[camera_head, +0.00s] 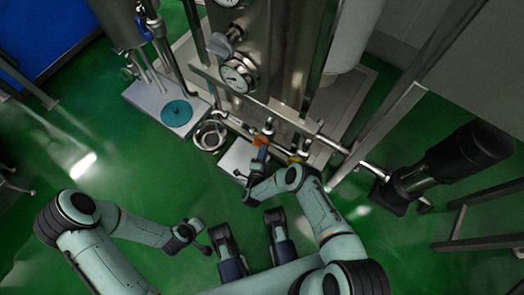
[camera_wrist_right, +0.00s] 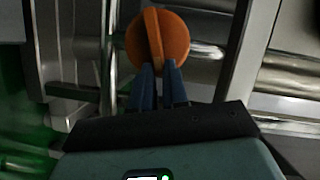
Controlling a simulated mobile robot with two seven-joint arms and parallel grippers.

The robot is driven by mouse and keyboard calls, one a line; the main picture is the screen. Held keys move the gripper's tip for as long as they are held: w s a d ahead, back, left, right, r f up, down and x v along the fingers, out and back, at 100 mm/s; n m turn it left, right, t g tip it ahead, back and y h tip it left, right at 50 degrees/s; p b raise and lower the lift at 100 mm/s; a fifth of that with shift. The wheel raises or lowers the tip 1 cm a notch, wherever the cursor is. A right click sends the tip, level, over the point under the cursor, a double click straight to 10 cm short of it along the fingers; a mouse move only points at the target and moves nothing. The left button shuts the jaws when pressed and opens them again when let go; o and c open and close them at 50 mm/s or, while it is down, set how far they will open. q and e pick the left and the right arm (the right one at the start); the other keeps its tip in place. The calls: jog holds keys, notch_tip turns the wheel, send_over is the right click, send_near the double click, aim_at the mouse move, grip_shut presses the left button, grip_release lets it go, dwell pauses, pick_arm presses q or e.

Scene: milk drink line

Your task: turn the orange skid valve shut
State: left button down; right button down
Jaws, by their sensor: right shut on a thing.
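The orange skid valve (camera_head: 259,140) sits low on the pipework at the front of the steel skid. In the right wrist view it is a round orange knob (camera_wrist_right: 177,36) with a raised bar across its face, standing nearly upright in the picture. My right gripper (camera_head: 261,153) reaches it from the front. Its two blue fingers (camera_wrist_right: 158,70) are shut on the lower end of the bar, and their tips hide that part. My left gripper (camera_head: 203,236) is low over the floor, away from the valve; its fingers are too small to read.
A pressure gauge (camera_head: 236,77) and steel pipe (camera_head: 290,119) are above the valve. A steel ring-shaped vessel (camera_head: 209,136) and a teal disc (camera_head: 176,113) on a pale base are to the left. A black motor (camera_head: 460,158) stands right. The green floor (camera_head: 140,180) is open at left.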

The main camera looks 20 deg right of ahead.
pick_arm(q)
jog(key=shift+g, duration=0.5)
jog(key=shift+s+a+f+b, duration=0.25)
jog(key=shift+s+f+b, duration=0.25)
jog(key=shift+f, duration=0.35)
jog(key=shift+s+a+f+b, duration=0.25)
jog(key=shift+s+f+b, duration=0.2)
jog(key=shift+f, duration=0.4)
pick_arm(e)
jog(key=shift+s+a+f+m+t+h, duration=0.1)
jog(key=shift+f+m+t, duration=0.15)
jog(key=shift+m, duration=0.3)
jog(key=shift+w+d+f+m+t+h, duration=0.1)
jog(key=shift+f+m+t, duration=0.1)
jog(key=shift+m, duration=0.3)
jog(key=shift+s+a+f+m+t+h, duration=0.1)
jog(key=shift+f+m+t, duration=0.15)
jog(key=shift+m, duration=0.3)
pick_arm(q)
jog(key=shift+s, duration=0.1)
pick_arm(e)
jog(key=c, duration=1.1)
grip_release()
jog(key=shift+c, duration=0.2)
